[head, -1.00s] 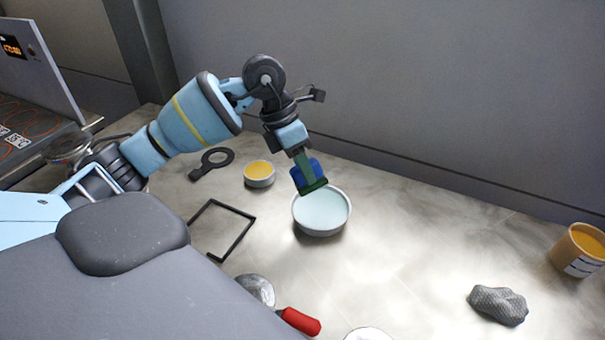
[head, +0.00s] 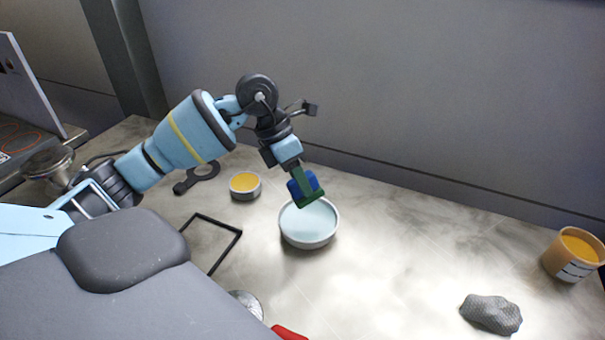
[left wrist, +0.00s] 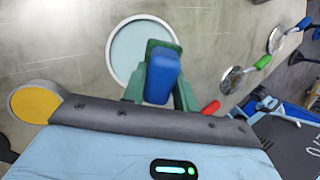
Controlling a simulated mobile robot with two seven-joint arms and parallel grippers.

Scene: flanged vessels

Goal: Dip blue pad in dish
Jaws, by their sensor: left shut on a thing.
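The blue pad (head: 299,189) is held between the green fingers of my left gripper (head: 308,194), which is shut on it. It also shows in the left wrist view (left wrist: 162,78). The round dish (head: 308,228) has a pale rim and a light blue-grey inside, and stands on the table. Pad and fingertips are over the far part of the dish in the head view. The dish is partly hidden behind the fingers in the left wrist view (left wrist: 125,48). I cannot tell whether the pad touches what is in the dish. My right gripper is not in view.
A black frame (head: 226,248) is nearer. A grey lump (head: 491,314) and an orange tub (head: 574,256) stand at the right. The table between is clear.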

